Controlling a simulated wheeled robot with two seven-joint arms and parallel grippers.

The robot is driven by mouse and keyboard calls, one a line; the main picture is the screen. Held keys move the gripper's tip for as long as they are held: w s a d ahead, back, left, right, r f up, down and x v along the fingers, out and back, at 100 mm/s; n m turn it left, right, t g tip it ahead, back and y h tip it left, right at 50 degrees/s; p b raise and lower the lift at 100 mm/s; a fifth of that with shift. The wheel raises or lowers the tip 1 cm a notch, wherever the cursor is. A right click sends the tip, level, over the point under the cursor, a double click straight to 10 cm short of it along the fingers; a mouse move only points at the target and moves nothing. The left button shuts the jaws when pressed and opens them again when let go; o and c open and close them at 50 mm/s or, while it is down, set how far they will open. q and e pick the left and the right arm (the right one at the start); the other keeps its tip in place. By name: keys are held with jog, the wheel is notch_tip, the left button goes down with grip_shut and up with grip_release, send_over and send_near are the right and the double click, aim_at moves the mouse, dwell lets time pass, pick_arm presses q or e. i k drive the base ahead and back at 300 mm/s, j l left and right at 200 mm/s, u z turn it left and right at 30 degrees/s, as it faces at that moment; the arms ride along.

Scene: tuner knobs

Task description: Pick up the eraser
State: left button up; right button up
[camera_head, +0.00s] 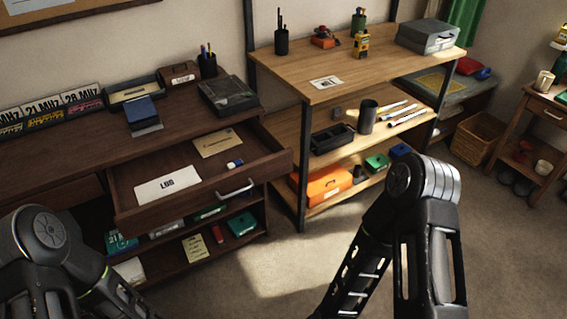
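A small blue-and-white block that looks like the eraser (235,163) lies in the pulled-out drawer (140,172) of the dark wooden desk. It sits toward the drawer's right side, near the front wall and handle (236,189). A white card marked LOG (168,184) and a tan envelope or card (217,142) lie in the drawer with it, apart from the block. Links of both my arms show at the lower left and lower middle. Neither gripper's fingers are in view, and nothing touches the eraser.
The desk top (75,146) carries a dark case (228,97), a blue box (141,110) and a pen cup (208,65). Shelves below the drawer hold books and boxes. A wooden shelf unit (304,121) stands close to the drawer's right. Open floor lies in front.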

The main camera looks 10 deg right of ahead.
aim_at(235, 165)
jog(key=i+j, duration=0.15)
jog(key=j, duration=0.2)
jog(key=i+j, duration=0.15)
jog(key=j, duration=0.15)
jog(key=i+j, duration=0.15)
jog(key=j, duration=0.2)
jog(key=z, duration=1.3)
